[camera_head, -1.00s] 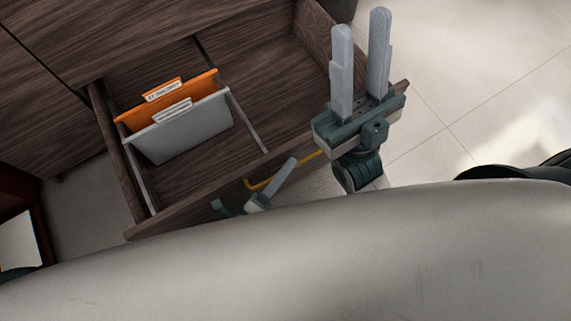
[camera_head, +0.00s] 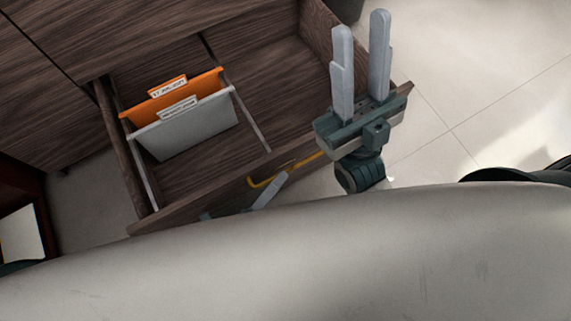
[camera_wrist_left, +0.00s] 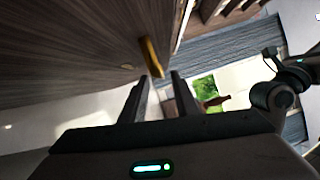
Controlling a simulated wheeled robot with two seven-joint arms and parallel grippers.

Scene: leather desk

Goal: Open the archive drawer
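The archive drawer (camera_head: 155,217) is pulled out of the dark wooden cabinet. It holds an orange folder (camera_head: 190,88) and a grey folder (camera_head: 195,130), both upright. Its yellow handle (camera_head: 262,184) is on the front panel and also shows in the left wrist view (camera_wrist_left: 151,57). My left gripper (camera_head: 247,203) is low beside the handle, partly hidden by my own body. My right gripper (camera_head: 360,55) is open and empty, raised in front of the drawer's right end.
The cabinet's other wooden fronts (camera_head: 30,110) are at the left. Pale tiled floor (camera_head: 470,70) is open at the right. A dark round object (camera_head: 345,10) stands at the top, beside the drawer. My own body covers the bottom of the head view.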

